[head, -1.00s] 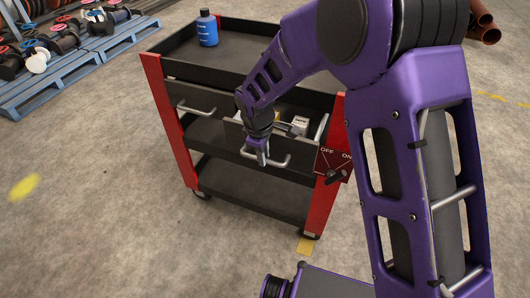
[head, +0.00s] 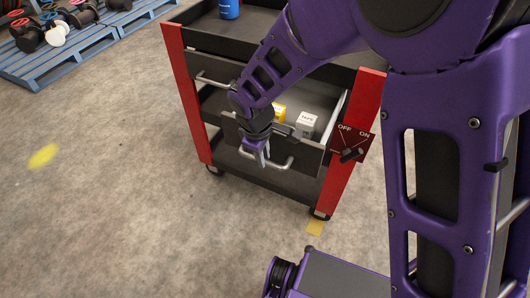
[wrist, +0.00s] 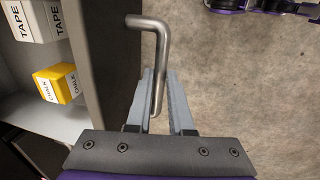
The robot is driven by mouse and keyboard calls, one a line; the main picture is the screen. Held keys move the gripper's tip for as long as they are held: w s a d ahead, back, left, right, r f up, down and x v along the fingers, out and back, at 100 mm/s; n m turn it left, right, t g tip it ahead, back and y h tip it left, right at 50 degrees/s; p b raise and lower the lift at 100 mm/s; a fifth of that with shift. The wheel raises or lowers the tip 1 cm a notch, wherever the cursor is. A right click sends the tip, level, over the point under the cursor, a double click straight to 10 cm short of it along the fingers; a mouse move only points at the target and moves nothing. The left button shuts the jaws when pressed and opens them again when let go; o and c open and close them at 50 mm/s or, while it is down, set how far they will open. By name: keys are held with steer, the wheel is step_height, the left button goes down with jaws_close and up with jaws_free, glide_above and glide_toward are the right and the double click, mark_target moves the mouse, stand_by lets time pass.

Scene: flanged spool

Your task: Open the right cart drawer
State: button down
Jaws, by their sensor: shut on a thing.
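The right cart drawer (head: 312,158) stands pulled out from the cart, with its inside showing. A white tape box (head: 306,124) and a yellow chalk box (head: 279,111) sit in it; both also show in the wrist view at the left. The drawer's metal bar handle (head: 286,166) runs along its front. My gripper (head: 262,157) is at the handle's left part. In the wrist view my gripper (wrist: 161,100) has its two grey fingers on either side of the handle (wrist: 158,60), shut on it.
The left drawer's handle (head: 212,82) is beside my arm, and that drawer looks closed. An OFF/ON switch panel (head: 352,147) is on the cart's right red post. A blue bottle (head: 229,8) stands on top. Floor in front is open, with a yellow mark (head: 314,228).

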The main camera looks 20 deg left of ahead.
steer(key=shift+d, duration=0.1)
steer(key=c, duration=0.8)
jaws_free()
steer(key=s+r+p, duration=0.3)
steer(key=r, duration=1.4)
steer(key=shift+s, duration=0.2)
steer(key=shift+w, duration=0.1)
